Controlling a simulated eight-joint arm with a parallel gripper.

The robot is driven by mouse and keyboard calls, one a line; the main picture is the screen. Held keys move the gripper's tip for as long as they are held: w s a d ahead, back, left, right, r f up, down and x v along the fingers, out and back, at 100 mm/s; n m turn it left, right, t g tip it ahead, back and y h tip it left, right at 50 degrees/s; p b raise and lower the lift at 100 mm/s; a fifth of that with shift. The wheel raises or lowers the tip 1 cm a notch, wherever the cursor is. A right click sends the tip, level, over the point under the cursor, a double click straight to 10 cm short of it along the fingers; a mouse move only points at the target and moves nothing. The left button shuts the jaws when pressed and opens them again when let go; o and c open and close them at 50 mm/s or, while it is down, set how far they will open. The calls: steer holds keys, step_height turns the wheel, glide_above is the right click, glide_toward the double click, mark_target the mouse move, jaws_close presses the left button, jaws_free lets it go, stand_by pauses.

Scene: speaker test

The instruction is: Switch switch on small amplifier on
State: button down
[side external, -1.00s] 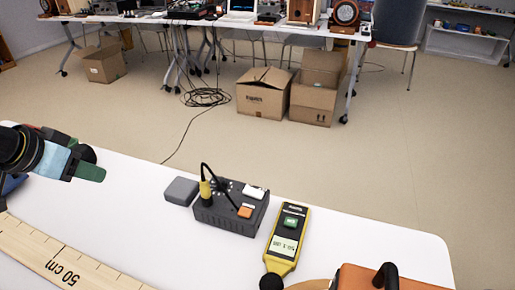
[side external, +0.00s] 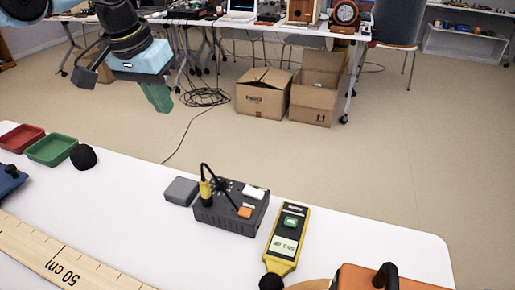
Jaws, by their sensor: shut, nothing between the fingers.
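The small amplifier (side external: 229,220) is a dark grey box on the white table, near the middle of the side external view. A yellow plug (side external: 206,193) with a black cable stands up from its left part. An orange piece (side external: 245,212) and a white piece (side external: 254,192) sit on its top at the right. I cannot tell which is the switch or how it is set. My gripper (side external: 160,104) has green fingers pointing down, shut and empty. In the picture it is above and left of the amplifier, apart from it.
A grey block (side external: 181,191) lies left of the amplifier. A yellow sound meter (side external: 287,240) lies to its right. A wooden ruler (side external: 75,262), a red tray (side external: 20,138), a green tray (side external: 50,149) and an orange case (side external: 365,279) are also on the table (side external: 130,210).

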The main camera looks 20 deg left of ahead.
steer(key=w+d+g, duration=0.2)
steer(key=w+d, duration=0.2)
steer(key=d, duration=0.5)
steer(key=g+y, duration=0.1)
steer(key=y, duration=0.1)
glide_above(248, 189)
steer(key=d, duration=0.2)
step_height(248, 189, down, 3)
steer(key=shift+d+f, duration=0.2)
steer(key=shift+f, duration=0.15)
steer(key=f, duration=0.4)
steer(key=a+f, duration=0.1)
steer(key=f, duration=0.4)
steer(key=a+f, duration=0.1)
steer(key=f, duration=0.4)
